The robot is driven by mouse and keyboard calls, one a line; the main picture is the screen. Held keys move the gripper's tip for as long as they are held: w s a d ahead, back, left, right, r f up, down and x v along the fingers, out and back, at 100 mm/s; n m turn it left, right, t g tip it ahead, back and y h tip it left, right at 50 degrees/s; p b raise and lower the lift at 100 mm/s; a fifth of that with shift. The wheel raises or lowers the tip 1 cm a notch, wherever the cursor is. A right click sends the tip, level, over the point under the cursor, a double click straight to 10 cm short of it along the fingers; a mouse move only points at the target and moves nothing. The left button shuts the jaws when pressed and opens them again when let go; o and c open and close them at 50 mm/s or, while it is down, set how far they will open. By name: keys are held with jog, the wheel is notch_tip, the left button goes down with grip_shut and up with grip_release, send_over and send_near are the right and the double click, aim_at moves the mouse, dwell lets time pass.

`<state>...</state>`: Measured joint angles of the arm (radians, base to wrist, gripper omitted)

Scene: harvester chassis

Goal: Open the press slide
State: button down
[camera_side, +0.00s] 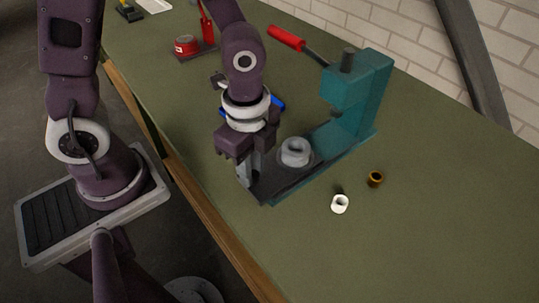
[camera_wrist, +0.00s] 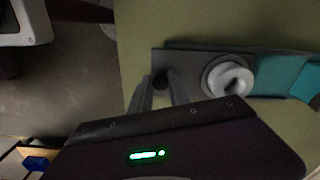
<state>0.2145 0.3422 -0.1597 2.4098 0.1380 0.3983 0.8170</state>
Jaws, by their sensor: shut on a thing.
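A teal press (camera_side: 357,95) with a red-handled lever (camera_side: 287,38) stands on the green workbench. Its dark slide (camera_side: 275,183) reaches out from under the head towards my arm, with a grey ring-shaped part (camera_side: 295,150) on it, well clear of the head. The ring also shows in the wrist view (camera_wrist: 230,78). My gripper (camera_side: 246,180) is at the slide's outer end, fingers pointing down. In the wrist view my gripper's fingers (camera_wrist: 159,88) are on either side of a small dark knob (camera_wrist: 160,80) at that end, shut on it. The knob is hidden in the side view.
A white ring (camera_side: 340,204) and a brown ring (camera_side: 376,179) lie on the bench right of the slide. A red device (camera_side: 187,46) stands at the back. The wooden bench edge (camera_side: 190,190) runs near the slide's end.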

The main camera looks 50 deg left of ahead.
jog(key=c, duration=1.2)
grip_release()
jog(key=shift+c, duration=0.2)
notch_tip(320, 180, up, 7)
jog(key=shift+r, duration=0.1)
jog(key=s+a+r+n+t, duration=0.5)
jog(key=s+a+r+n, duration=0.2)
jog(key=r+n, duration=0.4)
jog(key=a+n, duration=0.1)
jog(key=n, duration=0.3)
jog(key=shift+t, duration=0.3)
